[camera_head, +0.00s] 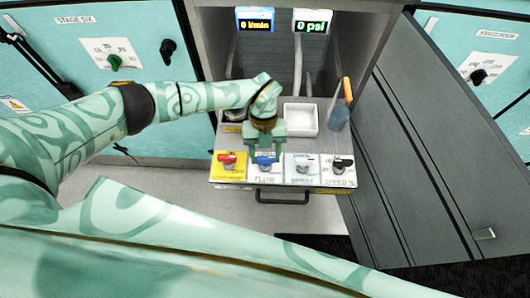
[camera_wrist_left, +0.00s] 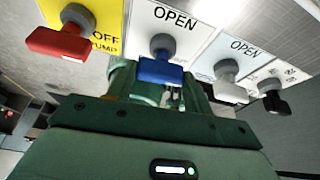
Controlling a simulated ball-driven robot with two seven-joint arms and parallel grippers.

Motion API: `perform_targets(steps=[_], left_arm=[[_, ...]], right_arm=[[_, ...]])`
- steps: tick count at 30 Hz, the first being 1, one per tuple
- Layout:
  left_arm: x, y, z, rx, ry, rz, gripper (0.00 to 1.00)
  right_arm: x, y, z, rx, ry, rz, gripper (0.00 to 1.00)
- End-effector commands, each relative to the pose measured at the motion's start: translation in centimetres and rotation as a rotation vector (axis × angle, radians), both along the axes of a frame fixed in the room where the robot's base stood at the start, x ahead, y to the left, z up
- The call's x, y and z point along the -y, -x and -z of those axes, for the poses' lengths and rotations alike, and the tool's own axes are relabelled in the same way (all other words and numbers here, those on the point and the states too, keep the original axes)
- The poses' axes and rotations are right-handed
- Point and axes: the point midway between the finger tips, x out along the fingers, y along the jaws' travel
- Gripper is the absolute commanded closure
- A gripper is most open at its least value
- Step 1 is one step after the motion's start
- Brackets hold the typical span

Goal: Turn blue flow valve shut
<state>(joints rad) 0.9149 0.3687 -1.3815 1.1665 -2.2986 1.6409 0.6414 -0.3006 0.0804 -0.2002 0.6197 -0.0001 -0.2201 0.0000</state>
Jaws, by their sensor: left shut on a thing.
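The blue flow valve (camera_head: 265,161) sits on a white plate marked FLOW, second from the left in the row of valves. In the left wrist view its blue handle (camera_wrist_left: 160,72) lies below a grey hub, and the word OPEN shows on the plate beyond it. My left gripper (camera_head: 266,153) comes down over this valve from behind and is shut on its handle. The green fingers (camera_wrist_left: 150,92) partly hide the valve's plate. My right gripper is not in view.
A red-handled valve (camera_head: 227,158) stands to the left; white-handled (camera_head: 304,162) and black-handled (camera_head: 342,163) valves stand to the right. Displays read 0 l/min (camera_head: 255,20) and 0 psi (camera_head: 312,23).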

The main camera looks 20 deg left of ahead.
Motion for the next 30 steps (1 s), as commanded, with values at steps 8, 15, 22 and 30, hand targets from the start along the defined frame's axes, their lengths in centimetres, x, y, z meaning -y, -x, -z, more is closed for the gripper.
perform_targets(steps=[8,15,22,30], left_arm=[[0.04,-0.09,-0.04,0.001,-0.001,0.104,0.72],[0.04,-0.04,-0.01,0.001,-0.001,0.131,0.72],[0.05,-0.04,-0.01,0.001,-0.001,0.132,0.72],[0.06,-0.03,-0.01,0.001,-0.001,0.132,0.27]], right_arm=[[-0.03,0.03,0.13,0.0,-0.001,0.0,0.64],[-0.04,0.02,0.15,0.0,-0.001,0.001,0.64],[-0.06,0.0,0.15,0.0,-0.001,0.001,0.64],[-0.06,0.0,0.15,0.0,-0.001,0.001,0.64]])
